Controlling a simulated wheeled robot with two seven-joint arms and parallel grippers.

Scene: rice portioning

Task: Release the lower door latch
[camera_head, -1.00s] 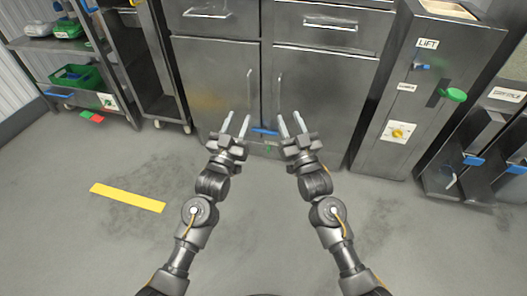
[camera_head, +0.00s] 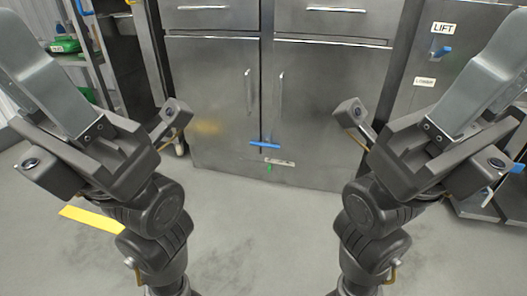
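A steel cabinet (camera_head: 215,110) with two doors stands ahead. A blue latch bar (camera_head: 265,144) lies across the seam between the doors, low down, with a small label (camera_head: 280,162) and a green mark (camera_head: 269,168) below it. Both doors are shut. My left gripper (camera_head: 40,80) is raised close to the camera at the left, its light grey finger pointing up and outward. My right gripper (camera_head: 490,80) is raised likewise at the right. Both are well apart from the latch. Their finger gaps cannot be made out.
Upright handles (camera_head: 248,90) sit on the doors, with drawers above. A steel unit labelled LIFT (camera_head: 443,28) with a blue lever (camera_head: 441,52) stands at the right. A shelf rack with green bins (camera_head: 65,45) is at the left. A yellow floor strip (camera_head: 90,219) lies at the left.

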